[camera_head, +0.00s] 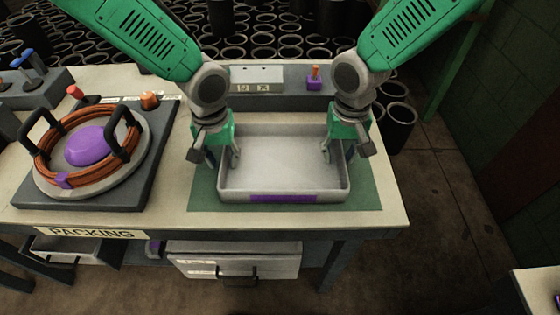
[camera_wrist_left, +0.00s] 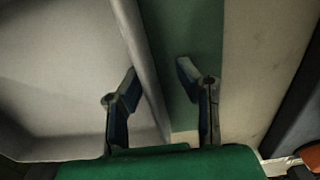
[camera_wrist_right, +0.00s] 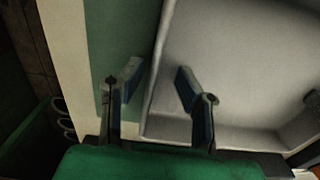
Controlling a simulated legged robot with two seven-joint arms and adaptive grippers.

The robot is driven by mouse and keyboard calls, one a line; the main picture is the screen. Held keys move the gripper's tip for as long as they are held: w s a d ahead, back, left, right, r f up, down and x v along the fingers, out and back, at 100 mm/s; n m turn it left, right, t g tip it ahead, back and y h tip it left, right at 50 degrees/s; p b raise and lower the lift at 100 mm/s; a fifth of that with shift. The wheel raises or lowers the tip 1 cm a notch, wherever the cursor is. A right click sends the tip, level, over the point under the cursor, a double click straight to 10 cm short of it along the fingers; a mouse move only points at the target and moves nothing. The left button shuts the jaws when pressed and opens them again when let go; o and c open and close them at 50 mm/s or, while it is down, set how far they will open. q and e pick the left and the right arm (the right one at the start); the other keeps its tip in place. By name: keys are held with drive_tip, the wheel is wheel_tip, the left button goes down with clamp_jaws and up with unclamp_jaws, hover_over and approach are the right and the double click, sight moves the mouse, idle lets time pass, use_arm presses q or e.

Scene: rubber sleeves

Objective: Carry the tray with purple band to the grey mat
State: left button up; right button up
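The tray (camera_head: 285,165) is a shallow, empty, light grey box with a purple band (camera_head: 283,199) on its front wall. It sits on a green mat (camera_head: 202,192) on the packing table. My left gripper (camera_head: 223,158) is at the tray's left wall and my right gripper (camera_head: 340,157) is at its right wall. In the left wrist view, the fingers (camera_wrist_left: 158,85) are open on either side of the wall, with gaps. In the right wrist view, the fingers (camera_wrist_right: 157,82) are likewise open around the opposite wall. I cannot identify a grey mat in these views.
A round fixture (camera_head: 92,150) with orange coils and black handles stands left on the table (camera_head: 400,212). A grey console (camera_head: 257,80) lies behind the tray. Another pale table (camera_head: 540,290) shows at lower right, across open floor (camera_head: 450,210).

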use_arm(q)
drive_tip(key=shift+d, duration=0.2)
drive_tip(key=shift+c, duration=0.4)
use_arm(e)
drive_tip(key=shift+d, duration=0.2)
drive_tip(key=shift+c, duration=0.4)
use_arm(q)
drive_tip(key=shift+d, duration=0.2)
clamp_jaws()
use_arm(e)
drive_tip(key=shift+d, duration=0.2)
clamp_jaws()
use_arm(q)
drive_tip(key=shift+d+r, duration=0.1)
drive_tip(key=shift+d, duration=0.1)
use_arm(e)
drive_tip(key=shift+d, duration=0.2)
use_arm(q)
drive_tip(key=shift+a, duration=0.1)
use_arm(e)
drive_tip(key=shift+a, duration=0.1)
